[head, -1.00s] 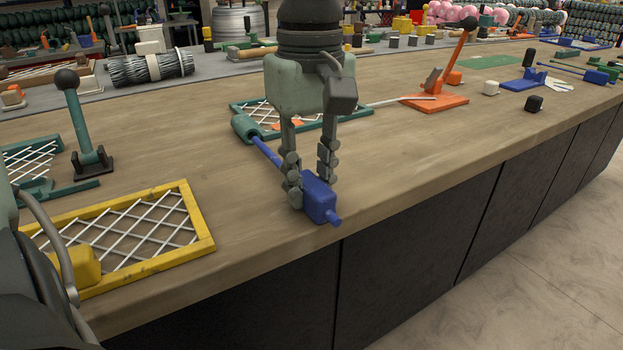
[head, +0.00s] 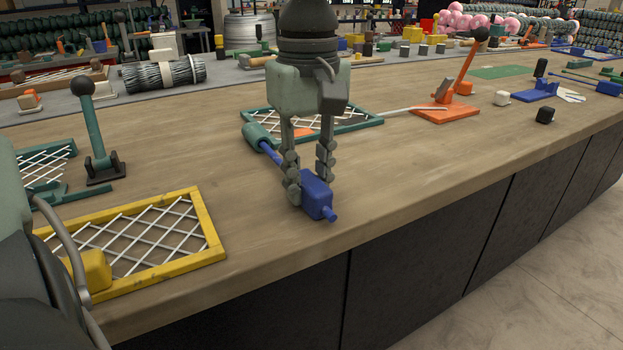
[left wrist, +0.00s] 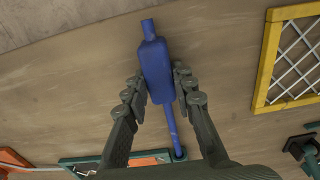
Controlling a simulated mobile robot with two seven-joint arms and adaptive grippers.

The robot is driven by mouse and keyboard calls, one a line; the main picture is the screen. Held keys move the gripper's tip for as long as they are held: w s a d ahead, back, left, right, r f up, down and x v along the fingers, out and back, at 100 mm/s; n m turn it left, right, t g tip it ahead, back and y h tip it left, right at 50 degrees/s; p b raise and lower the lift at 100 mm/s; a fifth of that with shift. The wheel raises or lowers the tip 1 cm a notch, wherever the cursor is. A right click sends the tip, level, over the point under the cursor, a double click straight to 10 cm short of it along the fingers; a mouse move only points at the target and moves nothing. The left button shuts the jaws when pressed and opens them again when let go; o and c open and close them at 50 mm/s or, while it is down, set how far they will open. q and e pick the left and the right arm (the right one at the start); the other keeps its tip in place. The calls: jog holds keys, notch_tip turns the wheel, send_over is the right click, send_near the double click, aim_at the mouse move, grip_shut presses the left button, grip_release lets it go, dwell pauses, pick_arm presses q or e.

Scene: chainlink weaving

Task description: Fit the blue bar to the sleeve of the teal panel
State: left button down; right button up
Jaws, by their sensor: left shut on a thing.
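The blue bar (head: 317,196) is a thin rod with a thick block near its front end and a short stub beyond it. My left gripper (head: 308,188) points down and is shut on the block, with a finger on each side. The left wrist view shows the block (left wrist: 156,68) between the fingertips (left wrist: 157,90). The teal panel (head: 362,127) lies flat with a white lattice, partly hidden behind the gripper. Its sleeve (head: 257,135) is a teal tube at its left corner. The rod's far end meets the sleeve's mouth and appears to run into it. My right gripper is not in view.
A yellow lattice frame (head: 208,227) lies to the left near the front edge. A teal lever (head: 95,130) stands behind it. An orange lever stand (head: 445,113) is to the right of the panel. The wood between the bar and the right-hand objects is clear.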

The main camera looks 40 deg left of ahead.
pick_arm(q)
jog(key=shift+w+a, duration=0.35)
jog(key=shift+a, duration=0.45)
jog(key=shift+w+a, duration=0.35)
jog(key=shift+a, duration=0.5)
jog(key=shift+w+a, duration=0.35)
jog(key=shift+a, duration=0.45)
jog(key=c, duration=1.2)
grip_release()
notch_tip(320, 180, up, 12)
